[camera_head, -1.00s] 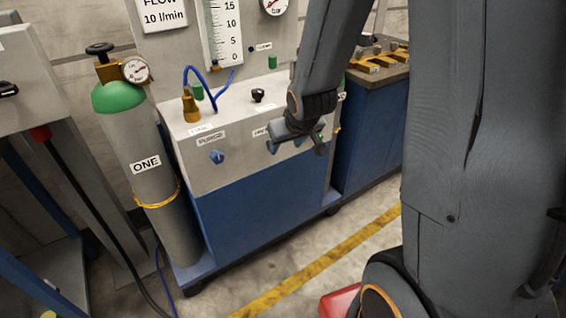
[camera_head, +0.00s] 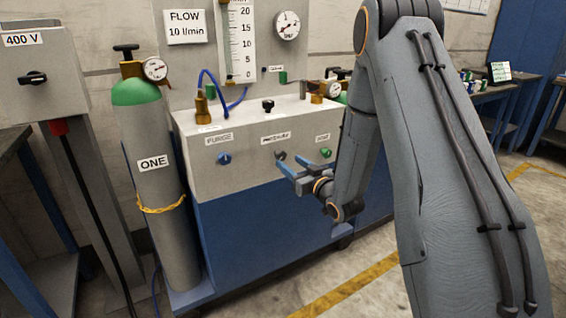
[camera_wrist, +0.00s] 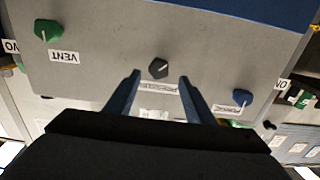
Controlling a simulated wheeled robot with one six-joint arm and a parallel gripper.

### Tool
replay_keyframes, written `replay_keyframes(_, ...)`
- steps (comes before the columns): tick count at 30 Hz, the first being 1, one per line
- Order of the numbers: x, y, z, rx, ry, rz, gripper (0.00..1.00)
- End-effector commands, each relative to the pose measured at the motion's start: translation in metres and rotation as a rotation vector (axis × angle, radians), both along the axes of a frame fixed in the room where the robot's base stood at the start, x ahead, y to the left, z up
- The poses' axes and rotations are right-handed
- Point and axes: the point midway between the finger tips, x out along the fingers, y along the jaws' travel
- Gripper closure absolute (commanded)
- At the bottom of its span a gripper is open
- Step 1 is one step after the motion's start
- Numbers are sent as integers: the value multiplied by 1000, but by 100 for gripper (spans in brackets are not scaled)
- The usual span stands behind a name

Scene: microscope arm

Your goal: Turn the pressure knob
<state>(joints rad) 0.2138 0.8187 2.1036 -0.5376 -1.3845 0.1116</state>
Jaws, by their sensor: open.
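The pressure knob (camera_head: 281,155) is a small dark grey knob in the middle of the grey panel's front face, below a label too blurred to read surely. In the wrist view the dark knob (camera_wrist: 158,68) has a pale pointer line and lies just beyond the fingertips, between their lines. My gripper (camera_head: 278,174) is open and empty in front of the panel, its blue fingers pointing at the knob. The two fingers also show in the wrist view (camera_wrist: 160,82). They look apart from the knob; the exact gap cannot be told.
A blue PURGE knob (camera_head: 224,158) sits to the left on the panel (camera_head: 250,175), and a green VENT knob (camera_head: 325,152) to the right. A gas cylinder (camera_head: 152,180) marked ONE stands left of the cabinet. A round gauge (camera_head: 287,25) and flow scale (camera_head: 237,45) are above.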

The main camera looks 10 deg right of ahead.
Motion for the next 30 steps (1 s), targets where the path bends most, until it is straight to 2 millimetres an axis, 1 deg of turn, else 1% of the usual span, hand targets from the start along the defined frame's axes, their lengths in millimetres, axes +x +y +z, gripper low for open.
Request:
replay_keyframes(6,33,10,0,0,0,-1,51)
replay_keyframes(12,55,18,0,-1,2,-1,51)
replay_keyframes(16,61,21,0,-1,2,0,51)
replay_keyframes(23,62,23,0,0,3,1,51)
replay_keyframes(24,62,22,0,0,3,1,53)
replay_keyframes(26,62,22,0,0,3,1,63)
replay_keyframes(30,61,22,0,0,3,1,87)
